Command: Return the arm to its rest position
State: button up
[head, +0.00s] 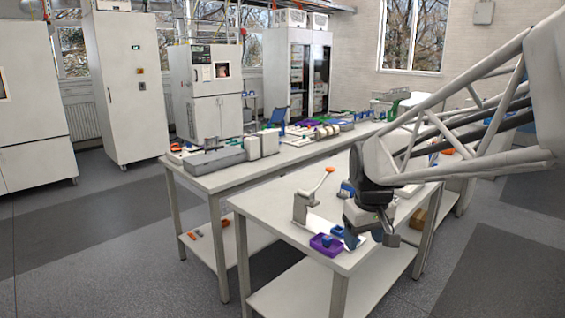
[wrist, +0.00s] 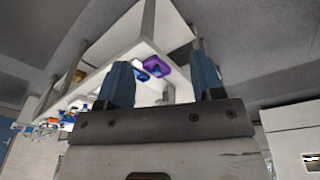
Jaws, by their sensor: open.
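My gripper (head: 384,234) hangs at the end of my arm over the front right part of the near white table (head: 285,215) in the head view. In the wrist view its two blue fingers (wrist: 165,85) stand wide apart with nothing between them that they hold. A purple tray (head: 326,245) with blue parts lies at the table's front edge, left of my gripper; it also shows beyond the fingers in the wrist view (wrist: 157,66). The gripper partly hides the table behind it.
A lever press with an orange handle (head: 328,169) stands on the near table. A longer bench (head: 215,180) behind it carries several devices. Tall white cabinets (head: 128,85) line the back. The grey floor (head: 110,235) at the left is mostly clear.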

jog(key=s+f+m, duration=0.1)
jog(key=s, duration=1)
jog(key=s+f+m+t, duration=0.1)
jog(key=s+m, duration=0.1)
jog(key=s, duration=0.9)
jog(key=shift+d+f+m, duration=0.3)
jog(key=shift+f, duration=0.1)
jog(key=shift+s, duration=0.1)
